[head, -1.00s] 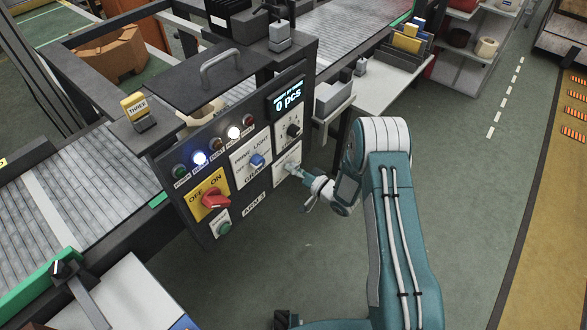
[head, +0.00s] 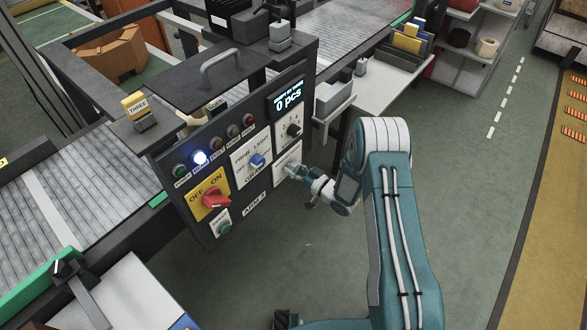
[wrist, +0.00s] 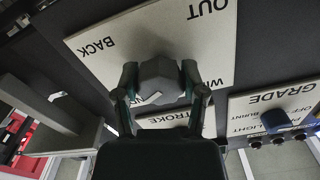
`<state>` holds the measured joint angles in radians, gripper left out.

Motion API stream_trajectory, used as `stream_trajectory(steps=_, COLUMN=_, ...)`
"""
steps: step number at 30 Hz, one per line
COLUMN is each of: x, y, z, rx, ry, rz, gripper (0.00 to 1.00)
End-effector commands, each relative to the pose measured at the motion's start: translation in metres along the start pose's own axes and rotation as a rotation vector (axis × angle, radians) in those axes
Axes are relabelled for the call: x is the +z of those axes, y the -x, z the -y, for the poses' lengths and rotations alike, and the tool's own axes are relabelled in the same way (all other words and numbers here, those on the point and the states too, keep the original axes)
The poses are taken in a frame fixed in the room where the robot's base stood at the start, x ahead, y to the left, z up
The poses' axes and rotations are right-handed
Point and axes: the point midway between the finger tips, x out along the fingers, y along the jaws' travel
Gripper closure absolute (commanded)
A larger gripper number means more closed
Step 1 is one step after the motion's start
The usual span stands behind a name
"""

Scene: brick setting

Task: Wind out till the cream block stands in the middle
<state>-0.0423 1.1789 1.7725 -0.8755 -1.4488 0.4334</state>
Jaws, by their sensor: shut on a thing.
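In the wrist view my gripper (wrist: 160,92) is shut on a grey faceted knob (wrist: 159,72), one finger on each side. In the head view my gripper (head: 295,174) is at the lower right of the control panel (head: 250,195) and covers most of the knob. A cream-coloured thing (head: 194,120) shows partly behind the panel, below the dark cover plate; its full shape and exact position are hidden.
A blue lamp (head: 200,158) is lit. A roller conveyor (head: 85,190) runs left. Floor (head: 480,200) is clear at right.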

Motion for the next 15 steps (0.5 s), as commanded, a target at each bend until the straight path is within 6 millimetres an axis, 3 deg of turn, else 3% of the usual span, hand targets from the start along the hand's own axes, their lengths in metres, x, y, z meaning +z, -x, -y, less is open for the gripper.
stream_trajectory(steps=15, x=0.001, y=0.0005, z=-0.0025, rx=0.006, ry=0.481, rz=0.005, gripper=0.93)
